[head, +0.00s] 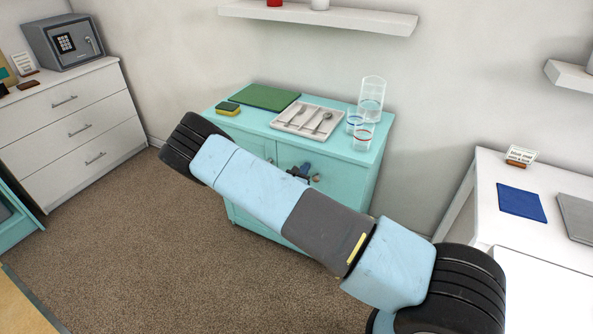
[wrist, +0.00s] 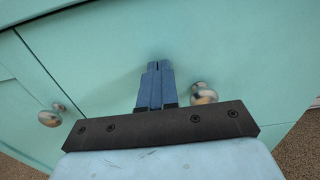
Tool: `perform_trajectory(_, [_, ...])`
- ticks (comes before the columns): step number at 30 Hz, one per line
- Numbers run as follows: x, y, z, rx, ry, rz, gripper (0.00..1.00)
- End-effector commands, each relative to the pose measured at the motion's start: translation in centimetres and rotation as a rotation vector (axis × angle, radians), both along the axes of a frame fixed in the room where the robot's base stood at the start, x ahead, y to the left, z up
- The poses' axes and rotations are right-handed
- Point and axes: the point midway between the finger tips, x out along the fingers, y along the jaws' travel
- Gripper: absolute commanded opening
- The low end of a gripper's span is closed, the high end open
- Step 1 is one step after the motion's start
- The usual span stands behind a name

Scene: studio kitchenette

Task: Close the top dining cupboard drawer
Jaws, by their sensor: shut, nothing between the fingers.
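The turquoise dining cupboard (head: 345,190) stands against the wall in the middle of the head view. My arm crosses in front and hides much of its front. My gripper (head: 304,170) shows small and partly hidden by the arm, close to the cupboard front. In the wrist view my gripper (wrist: 158,66) is shut and empty, its blue fingertips near or against a turquoise front panel (wrist: 110,50); I cannot tell if they touch. One round metal knob (wrist: 203,92) is just right of the fingers, another (wrist: 50,116) is at the left. I cannot tell how far the top drawer stands out.
On the cupboard are a green board (head: 264,97), a sponge (head: 228,109), a cutlery tray (head: 286,124) and several glasses (head: 371,100). A white drawer chest (head: 75,125) stands left, a white desk (head: 485,195) right. Carpet (head: 130,245) is clear at the left.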

Motion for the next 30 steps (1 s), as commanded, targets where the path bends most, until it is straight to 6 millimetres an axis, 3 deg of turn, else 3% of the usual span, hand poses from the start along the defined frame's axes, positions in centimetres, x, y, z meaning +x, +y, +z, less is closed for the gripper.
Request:
perform_trajectory(1, [0.4,-1.4,0.5,-0.005,-0.009,-0.02,0.0])
perform_trajectory(2, [0.4,-1.4,0.5,-0.005,-0.008,-0.02,0.0])
perform_trajectory(11, [-1.5,0.5,0.2,-0.003,-0.004,-0.016,0.0])
perform_trajectory(24, [-8.3,5.4,0.1,-0.002,-0.003,-0.009,0.0])
perform_trajectory(30, [-10.2,6.5,0.1,-0.002,-0.003,-0.009,0.0])
